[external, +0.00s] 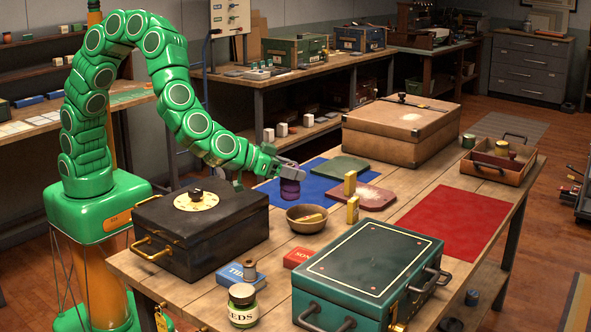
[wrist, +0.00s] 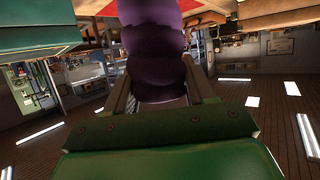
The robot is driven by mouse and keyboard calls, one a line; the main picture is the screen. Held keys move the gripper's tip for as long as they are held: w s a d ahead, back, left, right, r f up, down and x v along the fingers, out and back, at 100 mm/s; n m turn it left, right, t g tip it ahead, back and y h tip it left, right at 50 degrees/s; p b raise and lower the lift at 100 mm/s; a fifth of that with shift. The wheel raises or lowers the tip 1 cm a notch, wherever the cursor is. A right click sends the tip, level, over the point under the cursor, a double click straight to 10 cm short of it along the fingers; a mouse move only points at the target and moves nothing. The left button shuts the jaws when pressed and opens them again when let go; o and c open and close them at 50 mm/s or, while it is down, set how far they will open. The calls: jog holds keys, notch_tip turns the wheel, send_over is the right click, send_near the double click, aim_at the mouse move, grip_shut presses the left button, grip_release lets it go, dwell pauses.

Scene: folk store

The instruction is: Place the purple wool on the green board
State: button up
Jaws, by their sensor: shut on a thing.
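The purple wool (external: 290,189) is a dark purple roll held between the fingers of my gripper (external: 289,170). In the wrist view the wool (wrist: 165,58) fills the space between the two fingers of my gripper (wrist: 160,80). In the external view it appears over the blue mat, left of the green board and apart from it. I cannot tell whether its underside touches the mat. The green board (external: 342,169) is a flat dark green slab on the far part of the blue mat (external: 317,188), with nothing on it.
A pinkish board (external: 377,200) lies in front of the green board, with yellow blocks (external: 352,209) near it. A brown bowl (external: 306,224) stands just in front of the wool. A black case (external: 205,235), tan case (external: 400,133) and green case (external: 368,265) surround this area. The red mat (external: 455,222) is clear.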

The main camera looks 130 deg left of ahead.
jog(key=shift+a, duration=0.1)
jog(key=s+a+n+g, duration=0.1)
jog(key=s+a, duration=0.2)
jog(key=a, duration=0.4)
jog(key=s+a+n+g+y, duration=0.1)
jog(key=s+a, duration=0.2)
jog(key=a, duration=0.5)
jog(key=s+a+n+g, duration=0.1)
jog(key=s+a, duration=0.2)
jog(key=a, duration=0.4)
jog(key=s+a+r+n+g+y, duration=0.1)
jog(key=s+a+r+n+g, duration=0.15)
jog(key=s+a, duration=1.5)
jog(key=shift+n, duration=0.25)
jog(key=shift+w+a+f, duration=1.55)
jog(key=shift+a+f, duration=0.65)
jog(key=shift+f, duration=0.1)
jog(key=shift+w+a+f, duration=1.5)
jog(key=shift+a+f, duration=0.75)
jog(key=shift+f, duration=0.05)
jog(key=shift+w+a+f, duration=1.55)
jog(key=shift+a+f, duration=0.65)
jog(key=shift+f, duration=0.1)
